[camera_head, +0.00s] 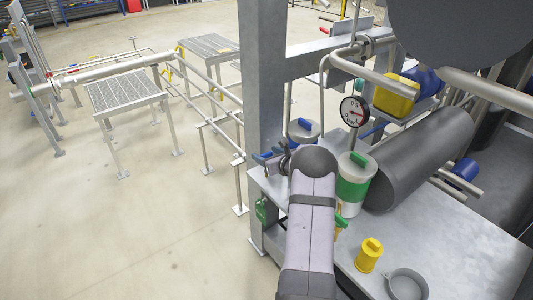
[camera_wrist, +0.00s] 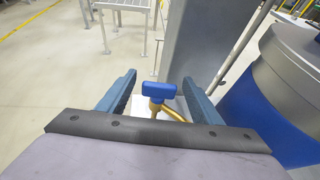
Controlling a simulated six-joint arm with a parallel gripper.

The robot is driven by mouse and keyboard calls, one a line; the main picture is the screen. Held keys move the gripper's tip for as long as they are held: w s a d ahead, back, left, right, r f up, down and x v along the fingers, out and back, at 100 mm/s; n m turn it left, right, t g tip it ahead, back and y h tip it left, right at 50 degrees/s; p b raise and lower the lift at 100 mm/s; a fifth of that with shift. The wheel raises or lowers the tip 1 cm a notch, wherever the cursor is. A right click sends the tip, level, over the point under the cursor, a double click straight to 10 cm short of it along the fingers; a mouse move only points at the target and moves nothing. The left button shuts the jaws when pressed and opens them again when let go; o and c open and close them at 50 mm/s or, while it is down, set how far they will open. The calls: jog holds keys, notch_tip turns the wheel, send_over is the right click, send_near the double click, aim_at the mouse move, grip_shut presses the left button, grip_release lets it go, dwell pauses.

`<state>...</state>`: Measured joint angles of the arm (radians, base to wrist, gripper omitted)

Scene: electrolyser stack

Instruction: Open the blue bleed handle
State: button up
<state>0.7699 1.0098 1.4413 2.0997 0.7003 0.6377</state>
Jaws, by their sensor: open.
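The blue bleed handle (camera_wrist: 158,90) is a small T-shaped blue grip on a brass-coloured valve (camera_wrist: 168,110), in the middle of the wrist view. My gripper (camera_wrist: 160,77) is open, with one blue-grey finger on each side of the handle. Gaps show between the handle and both fingers, so it is not gripped. In the head view, small blue parts (camera_head: 264,157) show by the grey post, left of my arm's rounded end. I cannot tell there which are fingers and which is the handle.
A large blue-and-grey cylinder (camera_wrist: 285,85) stands close on the right in the wrist view. A grey upright post (camera_head: 263,80) stands beside the valve.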

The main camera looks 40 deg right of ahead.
jog(key=shift+w, duration=0.15)
jog(key=c, duration=1.1)
jog(key=shift+o, duration=0.2)
jog(key=shift+d+n+y, duration=0.1)
jog(key=shift+n+y, duration=0.6)
jog(key=shift+y, duration=0.1)
